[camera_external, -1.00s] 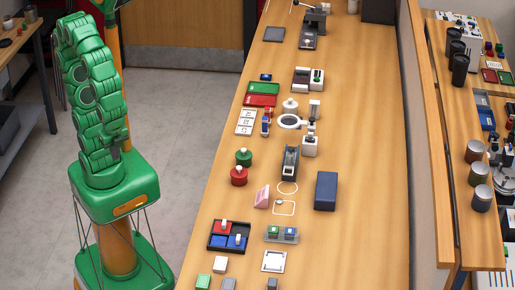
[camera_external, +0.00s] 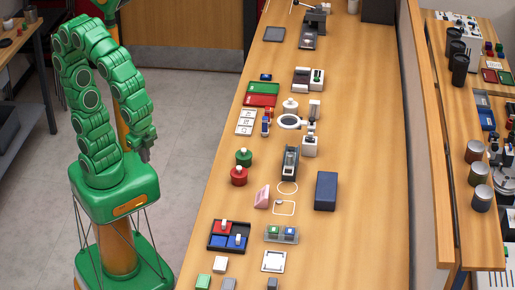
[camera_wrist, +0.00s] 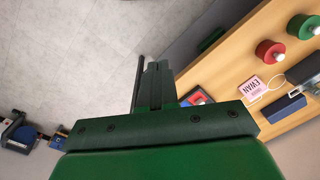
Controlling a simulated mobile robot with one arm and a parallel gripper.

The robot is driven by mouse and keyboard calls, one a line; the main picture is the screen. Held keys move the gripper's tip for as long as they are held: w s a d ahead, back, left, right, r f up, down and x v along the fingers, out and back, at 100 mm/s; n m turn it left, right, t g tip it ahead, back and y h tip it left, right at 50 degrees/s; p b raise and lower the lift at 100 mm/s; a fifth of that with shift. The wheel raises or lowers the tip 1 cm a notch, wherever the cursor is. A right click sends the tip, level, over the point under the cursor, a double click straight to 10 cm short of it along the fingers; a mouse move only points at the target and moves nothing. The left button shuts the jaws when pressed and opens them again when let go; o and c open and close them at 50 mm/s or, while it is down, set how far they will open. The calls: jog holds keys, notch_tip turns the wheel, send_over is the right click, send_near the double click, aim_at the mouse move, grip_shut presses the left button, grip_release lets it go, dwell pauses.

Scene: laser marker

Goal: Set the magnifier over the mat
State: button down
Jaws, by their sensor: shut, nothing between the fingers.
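The magnifier, a white ring lens (camera_external: 289,121) on a jointed arm with a white base (camera_external: 310,147), stands mid-bench in the external view. A flat dark grey square (camera_external: 274,34) lies at the far end of the bench and looks like a mat; I cannot tell for sure that it is the task's mat. My gripper (camera_external: 147,156) hangs over the floor left of the bench, well away from the magnifier. In the wrist view my gripper (camera_wrist: 152,68) has its fingers together and empty. The magnifier is not clear in that view.
Green and red trays (camera_external: 261,100) lie behind left. The bench's right strip is clear.

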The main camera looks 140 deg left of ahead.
aim_at(306, 124)
jog(key=w+a+n+y, duration=0.1)
jog(key=w+a, duration=0.3)
jog(key=a, duration=0.5)
jog(key=w+a+n+t+y, duration=0.15)
jog(key=w+a, duration=0.25)
jog(key=a, duration=0.5)
jog(key=w+a+n+y, duration=0.1)
jog(key=w+a, duration=0.3)
jog(key=a, duration=0.5)
jog(key=s+a+f+n+y, duration=0.1)
jog(key=s+a, duration=0.1)
jog(key=a, duration=1.3)
jog(key=s+a+f+n+y, duration=0.1)
jog(key=s+a, duration=0.2)
jog(key=a, duration=1.2)
jog(key=shift+s+f+n, duration=0.25)
jog(key=shift+s+n, duration=0.05)
jog(key=shift+n, duration=0.05)
jog(key=shift+a+g+y, duration=0.1)
jog(key=shift+g+y, duration=0.15)
